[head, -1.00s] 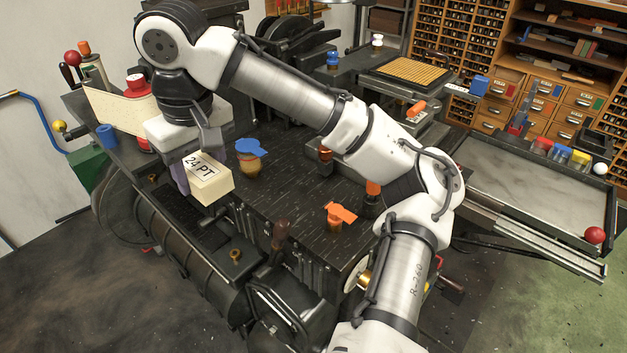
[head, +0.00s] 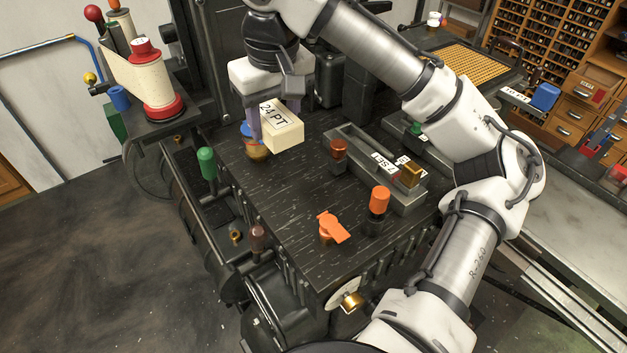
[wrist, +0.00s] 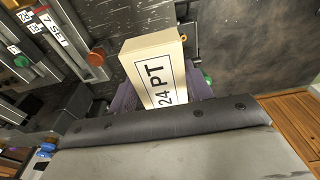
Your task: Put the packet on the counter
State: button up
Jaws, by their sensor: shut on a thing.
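The packet (head: 284,133) is a cream block with a "24 PT" label. My gripper (head: 268,122) is shut on it and holds it tilted, over the back part of the dark counter (head: 290,185). In the head view I cannot tell the exact gap between the packet and the counter. The packet also fills the middle of the wrist view (wrist: 150,62), with the purple fingers (wrist: 124,98) on its sides.
A blue-topped brass pot (head: 256,152) is partly hidden behind the packet. The counter's middle is clear. A green knob (head: 207,160) rises at the left edge.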

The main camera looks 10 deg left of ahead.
aim_at(284, 208)
jog(key=shift+f, duration=0.15)
notch_tip(284, 208, down, 20)
jog(key=shift+r+p, duration=0.25)
jog(key=shift+p, duration=0.7)
jog(key=shift+f, duration=0.2)
jog(key=o, duration=1.5)
jog(key=shift+c, duration=0.2)
jog(key=shift+r, duration=0.1)
